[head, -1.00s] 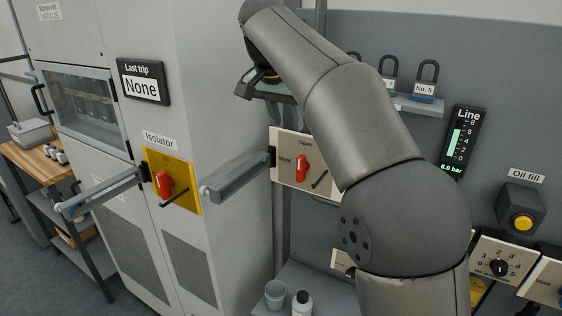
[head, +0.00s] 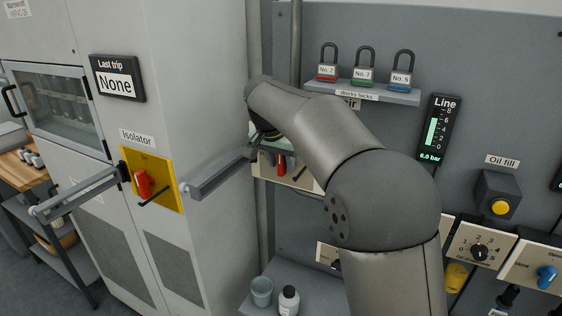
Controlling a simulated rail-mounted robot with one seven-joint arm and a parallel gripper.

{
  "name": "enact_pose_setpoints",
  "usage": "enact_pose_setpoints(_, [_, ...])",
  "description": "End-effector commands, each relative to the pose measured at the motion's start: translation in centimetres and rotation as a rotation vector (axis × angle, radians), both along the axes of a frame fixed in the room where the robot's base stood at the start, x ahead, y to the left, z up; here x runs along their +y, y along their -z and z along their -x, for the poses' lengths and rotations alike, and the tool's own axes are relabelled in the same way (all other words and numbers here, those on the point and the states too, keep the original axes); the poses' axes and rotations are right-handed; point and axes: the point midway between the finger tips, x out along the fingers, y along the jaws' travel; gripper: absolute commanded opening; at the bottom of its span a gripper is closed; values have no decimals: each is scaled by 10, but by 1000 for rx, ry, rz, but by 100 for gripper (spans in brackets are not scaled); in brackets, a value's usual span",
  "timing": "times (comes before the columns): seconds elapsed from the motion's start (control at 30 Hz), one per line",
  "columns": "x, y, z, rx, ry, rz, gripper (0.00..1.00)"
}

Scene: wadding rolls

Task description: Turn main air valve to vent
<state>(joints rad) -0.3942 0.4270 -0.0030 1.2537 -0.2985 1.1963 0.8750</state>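A cream plate with a red handle (head: 282,164) is on the back wall right of the cabinet. Earlier its labels read "Open" above and "Vent" at left; now my arm covers its upper part. The red handle looks roughly upright. My gripper (head: 266,138) is at the upper left of this plate, mostly hidden behind my wrist, so its fingers cannot be made out. I cannot tell whether it touches the plate. The Line gauge (head: 437,130) shows a green bar and 6.0 bar.
The yellow Isolator plate (head: 166,187) with a red handle is on the cabinet. A cup (head: 261,291) and bottle (head: 288,301) stand below. A blue knob (head: 547,276) is at right.

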Motion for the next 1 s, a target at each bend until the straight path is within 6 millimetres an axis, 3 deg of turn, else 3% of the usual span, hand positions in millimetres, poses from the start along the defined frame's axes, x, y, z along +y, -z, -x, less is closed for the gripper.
enact_pose_setpoints(0.3, [-1,3,-1,0,0,0,38])
enact_pose_setpoints(0.43, [0,3,-1,0,0,0,2])
enact_pose_setpoints(0.47, [0,3,-1,0,0,0,0])
enact_pose_setpoints(1.0, [2,-3,-2,58,-2,130,0])
